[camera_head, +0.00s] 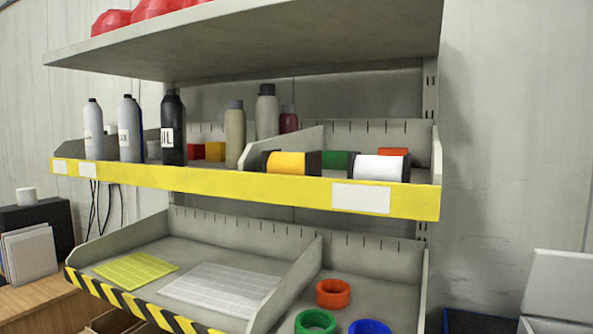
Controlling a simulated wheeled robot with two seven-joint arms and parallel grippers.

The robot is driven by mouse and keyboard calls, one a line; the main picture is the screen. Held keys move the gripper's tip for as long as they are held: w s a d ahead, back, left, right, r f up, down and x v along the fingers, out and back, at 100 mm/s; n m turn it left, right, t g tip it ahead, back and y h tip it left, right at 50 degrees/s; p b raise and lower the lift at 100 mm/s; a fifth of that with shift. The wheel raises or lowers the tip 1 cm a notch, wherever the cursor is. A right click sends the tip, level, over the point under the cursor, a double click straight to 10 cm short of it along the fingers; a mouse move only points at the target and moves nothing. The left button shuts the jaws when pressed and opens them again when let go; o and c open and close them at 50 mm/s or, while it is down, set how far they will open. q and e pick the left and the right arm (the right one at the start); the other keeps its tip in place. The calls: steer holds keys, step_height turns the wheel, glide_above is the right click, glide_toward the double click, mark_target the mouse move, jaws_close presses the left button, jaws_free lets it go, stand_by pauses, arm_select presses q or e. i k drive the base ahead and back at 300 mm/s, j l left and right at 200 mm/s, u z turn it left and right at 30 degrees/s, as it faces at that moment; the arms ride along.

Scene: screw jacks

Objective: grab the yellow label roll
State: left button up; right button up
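The yellow label roll (286,163) lies on its side in the right compartment of the middle shelf, between dark end flanges. It sits just behind the shelf's yellow front lip (240,187), which hides its lower edge. A white roll (377,168) lies to its right, with a green roll (335,160) and a red-orange roll (394,151) behind. Neither of my grippers shows in the head view.
Several bottles (172,128) stand in the left compartment, beyond a slanted divider (297,142). A grey upper shelf (260,40) overhangs. The lower shelf holds flat yellow sheets (136,269), white sheets (222,289) and coloured rings (333,293).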

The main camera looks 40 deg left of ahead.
mark_target(273, 161)
steer(key=u, duration=1.35)
